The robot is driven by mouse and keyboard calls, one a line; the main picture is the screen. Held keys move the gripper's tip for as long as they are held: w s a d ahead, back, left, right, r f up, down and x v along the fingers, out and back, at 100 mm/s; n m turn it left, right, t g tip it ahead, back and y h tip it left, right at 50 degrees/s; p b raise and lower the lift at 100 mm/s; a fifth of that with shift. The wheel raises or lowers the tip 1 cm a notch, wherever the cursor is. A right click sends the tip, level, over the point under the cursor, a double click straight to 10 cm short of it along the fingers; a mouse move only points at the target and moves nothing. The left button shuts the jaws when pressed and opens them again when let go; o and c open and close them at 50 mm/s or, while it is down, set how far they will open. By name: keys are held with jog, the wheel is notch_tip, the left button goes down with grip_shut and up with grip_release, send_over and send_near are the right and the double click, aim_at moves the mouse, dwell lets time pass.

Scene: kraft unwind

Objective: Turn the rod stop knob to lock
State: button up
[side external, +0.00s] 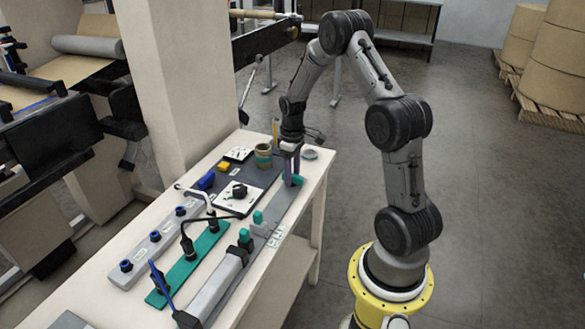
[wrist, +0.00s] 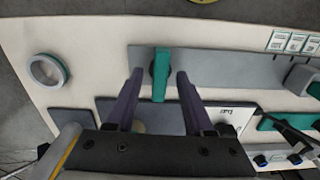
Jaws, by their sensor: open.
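A teal bar-shaped knob (wrist: 161,82) sits on a dark round base on a long grey plate (wrist: 225,68) in the wrist view. Its bar points crosswise to the plate. In the side view a bit of the teal knob (side external: 297,180) shows at the plate's far end. My gripper (wrist: 160,76) is open, with one dark purple finger on each side of the knob. Gaps show between the fingers and the bar. In the side view my gripper (side external: 290,166) points down, low over the plate. Whether the fingertips reach the knob's height is unclear.
A round grey ring (wrist: 47,70) lies beyond the plate's end. Teal clamps (side external: 246,239) and a grey bar (side external: 217,287) lie nearer the camera.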

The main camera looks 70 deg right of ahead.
aim_at(293, 175)
notch_tip(293, 175, up, 14)
dwell(0.5)
jog(key=shift+f, duration=0.1)
jog(key=s+a+r+n+t+h, duration=0.1)
jog(key=a+r+n+t, duration=0.2)
jog(key=a+r, duration=1.1)
jog(key=s+a+t, duration=0.2)
jog(key=s+a, duration=0.7)
jog(key=s+a+f+m+y, duration=0.1)
jog(key=s+a+f+m, duration=0.1)
jog(key=s+f, duration=0.2)
jog(key=s, duration=0.3)
jog(key=shift+a+f+t, duration=0.15)
jog(key=shift+a+t, duration=0.1)
jog(key=shift+t, duration=0.05)
